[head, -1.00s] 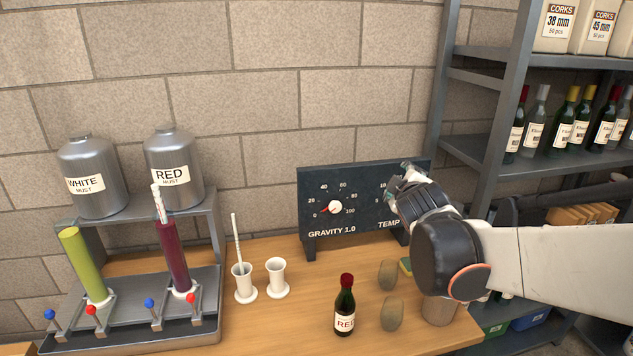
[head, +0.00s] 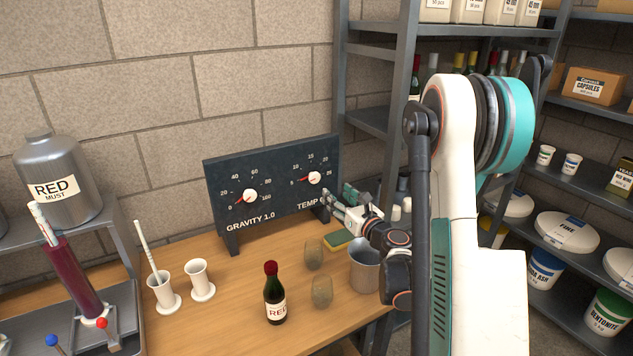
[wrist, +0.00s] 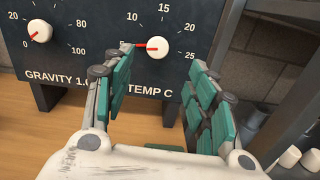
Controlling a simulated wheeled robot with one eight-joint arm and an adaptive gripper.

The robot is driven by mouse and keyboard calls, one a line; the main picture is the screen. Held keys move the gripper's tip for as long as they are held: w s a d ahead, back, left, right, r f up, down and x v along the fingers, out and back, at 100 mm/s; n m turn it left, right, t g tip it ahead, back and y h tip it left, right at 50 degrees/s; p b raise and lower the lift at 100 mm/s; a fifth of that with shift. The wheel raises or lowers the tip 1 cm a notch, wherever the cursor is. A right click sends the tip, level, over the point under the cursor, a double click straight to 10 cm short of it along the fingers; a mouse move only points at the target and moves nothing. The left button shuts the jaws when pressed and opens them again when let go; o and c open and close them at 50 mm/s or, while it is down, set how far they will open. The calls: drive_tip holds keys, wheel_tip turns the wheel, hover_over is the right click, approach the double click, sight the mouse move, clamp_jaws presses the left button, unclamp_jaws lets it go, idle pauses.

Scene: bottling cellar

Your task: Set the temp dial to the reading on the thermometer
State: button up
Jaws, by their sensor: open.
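The temp dial (head: 315,178) is a white knob with a red pointer on the right half of a dark panel, with a scale from 5 to 25. In the wrist view the temp dial (wrist: 158,47) has its pointer toward the 5 mark. My gripper (head: 343,203) is open and empty, just below and right of the dial. In the wrist view its green-padded fingers (wrist: 160,65) spread below the dial, apart from it. A white rod (head: 147,247) stands in a white cup; a marked rod (head: 42,222) stands in the red-filled tube. I cannot tell which is the thermometer, and no reading is legible.
The gravity dial (head: 250,196) sits left on the same panel. A red-capped bottle (head: 275,297), two brownish rounded objects, an empty white cup (head: 200,281) and a grey bucket (head: 364,268) stand on the wooden bench. Metal shelving stands close on the right.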

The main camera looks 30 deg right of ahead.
sight(316, 179)
drive_tip(key=shift+n, duration=0.4)
drive_tip(key=w+b, duration=0.1)
drive_tip(key=w, duration=0.8)
drive_tip(key=w+f+b, duration=0.1)
drive_tip(key=w, duration=0.3)
drive_tip(key=shift+w+a+f+b, duration=0.1)
drive_tip(key=shift+w+a+b, duration=0.1)
drive_tip(key=shift+w+b, duration=0.1)
drive_tip(key=c, duration=1)
